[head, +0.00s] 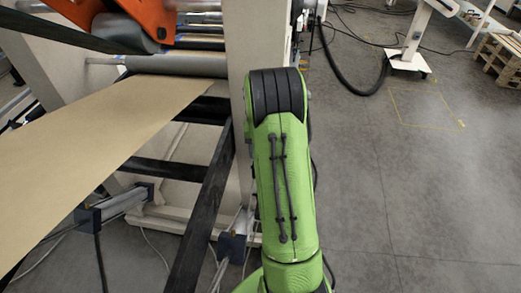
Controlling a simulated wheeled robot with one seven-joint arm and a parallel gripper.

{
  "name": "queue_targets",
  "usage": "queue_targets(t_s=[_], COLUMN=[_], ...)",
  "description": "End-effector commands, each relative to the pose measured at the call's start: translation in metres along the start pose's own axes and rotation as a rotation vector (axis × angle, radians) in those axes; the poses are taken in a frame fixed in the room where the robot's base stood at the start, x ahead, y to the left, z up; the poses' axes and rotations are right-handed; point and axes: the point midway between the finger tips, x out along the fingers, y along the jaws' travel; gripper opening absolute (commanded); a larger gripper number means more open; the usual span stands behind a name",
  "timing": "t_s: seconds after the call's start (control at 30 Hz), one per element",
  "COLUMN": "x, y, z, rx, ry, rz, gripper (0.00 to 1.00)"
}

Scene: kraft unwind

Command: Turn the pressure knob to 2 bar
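The pressure knob cannot be made out in the head view. My green and black arm (285,170) reaches forward from the bottom middle and stands in front of the machine's beige side frame (250,35). My gripper is not visible; the arm's black joint hides what lies behind it. Some small fittings (300,40) show at the right side of the beige frame, just beyond the arm, but they are too small to tell apart.
A brown paper web (100,150) runs over a grey roller (175,65) at the left. Dark rails (205,215) lie below it. A black hose (345,85) hangs to the floor. A white stand (408,58) and a wooden pallet (500,58) are at back right. Right floor is largely clear.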

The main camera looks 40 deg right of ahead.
Motion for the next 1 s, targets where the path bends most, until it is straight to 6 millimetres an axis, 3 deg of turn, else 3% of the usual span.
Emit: queue_targets(t_s=[0.37,0.4,0.53,0.83,1.0], x=[-0.001,-0.001,-0.001,-0.003,-0.035], y=[0.0,0.0,0.0,0.0,0.0], z=[-0.001,-0.001,-0.001,-0.001,-0.001], rx=[-0.003,-0.002,-0.002,-0.002,-0.001], ry=[0.004,0.004,0.003,0.002,0.007], rz=[0.0,0.0,0.0,0.0,0.0], gripper=[0.15,0.52,0.71,0.71,0.71])
